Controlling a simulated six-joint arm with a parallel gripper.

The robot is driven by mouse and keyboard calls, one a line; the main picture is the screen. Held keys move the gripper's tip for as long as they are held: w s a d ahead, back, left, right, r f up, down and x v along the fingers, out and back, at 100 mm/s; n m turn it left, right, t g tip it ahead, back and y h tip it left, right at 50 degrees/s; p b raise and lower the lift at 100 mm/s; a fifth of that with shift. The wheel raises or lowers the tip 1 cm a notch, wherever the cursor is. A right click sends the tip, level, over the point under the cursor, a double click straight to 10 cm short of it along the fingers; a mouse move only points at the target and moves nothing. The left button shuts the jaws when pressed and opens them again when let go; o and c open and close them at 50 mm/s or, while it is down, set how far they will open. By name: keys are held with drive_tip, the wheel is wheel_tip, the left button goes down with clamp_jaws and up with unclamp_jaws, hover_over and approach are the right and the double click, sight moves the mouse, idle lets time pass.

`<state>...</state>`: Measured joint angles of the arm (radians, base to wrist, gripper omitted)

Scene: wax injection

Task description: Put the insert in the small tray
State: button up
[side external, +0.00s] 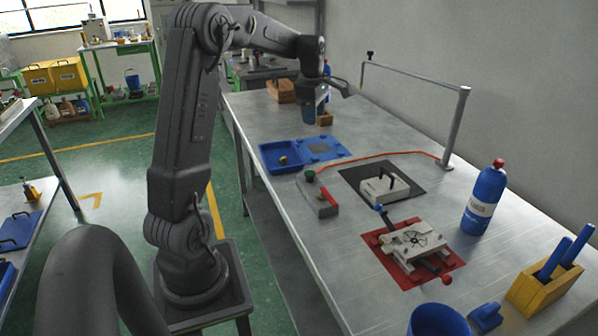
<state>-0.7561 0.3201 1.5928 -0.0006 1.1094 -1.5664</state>
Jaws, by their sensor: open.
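A small blue tray (270,149) lies on the far left part of the metal table. A small brass-coloured piece, which looks like the insert (283,160), sits inside it. My gripper (345,89) is above the far part of the table, beyond the tray and apart from it. It is open and I see nothing held between its fingers, though they are small and dark here. A blue cylinder-like shape (308,105) shows just below my wrist; I cannot tell whether it touches my gripper.
A flat blue plate (325,149) adjoins the tray. A grey block with a handle (384,190) sits on a dark mat. A mould fixture (412,240) stands on a red mat. A blue bottle (484,198), a metal rail (457,125) and a yellow holder (540,290) stand on the right.

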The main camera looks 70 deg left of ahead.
drive_tip(key=s+d+r+m+t, duration=0.1)
drive_tip(key=s+d+r+m, duration=0.2)
drive_tip(key=d+m, duration=0.6)
drive_tip(key=s+d+r+m+t, duration=0.25)
drive_tip(key=d+m, duration=0.25)
drive_tip(key=d, duration=0.8)
drive_tip(key=s+d+f+m+t+h, duration=0.1)
drive_tip(key=s+d+f+m, duration=0.1)
drive_tip(key=s+d+m, duration=0.8)
drive_tip(key=s+m, duration=0.1)
drive_tip(key=m, duration=0.1)
drive_tip(key=shift+d+f+m, duration=0.3)
drive_tip(key=shift+d, duration=0.1)
drive_tip(key=shift+w, duration=0.1)
